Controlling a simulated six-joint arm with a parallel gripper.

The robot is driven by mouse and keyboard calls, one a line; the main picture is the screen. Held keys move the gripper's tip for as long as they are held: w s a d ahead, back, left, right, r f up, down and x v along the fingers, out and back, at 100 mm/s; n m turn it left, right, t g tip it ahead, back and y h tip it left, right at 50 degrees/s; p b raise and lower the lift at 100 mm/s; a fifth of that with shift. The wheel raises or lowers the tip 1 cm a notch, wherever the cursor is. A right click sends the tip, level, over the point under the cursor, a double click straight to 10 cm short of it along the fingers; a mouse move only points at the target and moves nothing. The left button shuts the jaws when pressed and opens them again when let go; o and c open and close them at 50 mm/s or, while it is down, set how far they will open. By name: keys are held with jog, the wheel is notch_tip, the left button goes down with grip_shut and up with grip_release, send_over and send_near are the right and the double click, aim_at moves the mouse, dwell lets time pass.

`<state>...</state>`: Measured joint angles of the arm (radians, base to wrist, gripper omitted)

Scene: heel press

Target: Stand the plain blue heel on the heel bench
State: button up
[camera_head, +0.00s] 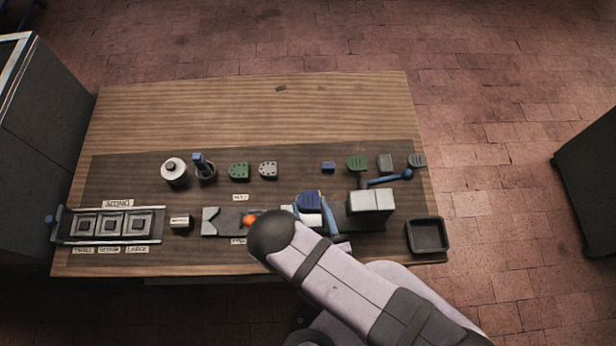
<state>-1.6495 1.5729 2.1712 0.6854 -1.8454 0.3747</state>
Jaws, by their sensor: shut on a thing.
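A blue heel (309,201) shows just beyond my wrist, right of the table's middle, at my gripper (312,217). My gripper is shut on it; the fingertips are mostly hidden by my arm and the heel. I cannot tell how high it is held. A smaller blue piece (328,167) lies in the back row. A grey fixture with a notched block (211,221) lies left of my wrist, with small labels by it, one perhaps reading "HEEL". I cannot tell for sure whether this is the heel bench; my arm hides its right part.
Green (239,171) and grey (268,169) holed heels and several more pieces stand in the back row. A grey block (371,202) with a blue lever (390,179) and a dark tray (427,235) are at right. A sizing rack (112,224) is at left. The table's back is mostly clear.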

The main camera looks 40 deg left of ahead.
dwell(0.3)
notch_tip(320, 180, down, 4)
jog(key=shift+f+b, duration=0.1)
jog(key=shift+b, duration=0.55)
jog(key=shift+f+b, duration=0.45)
jog(key=shift+f, duration=0.05)
jog(key=shift+f, duration=0.1)
notch_tip(320, 180, down, 4)
jog(key=b, duration=0.4)
jog(key=shift+f, duration=0.25)
jog(key=o, duration=1.1)
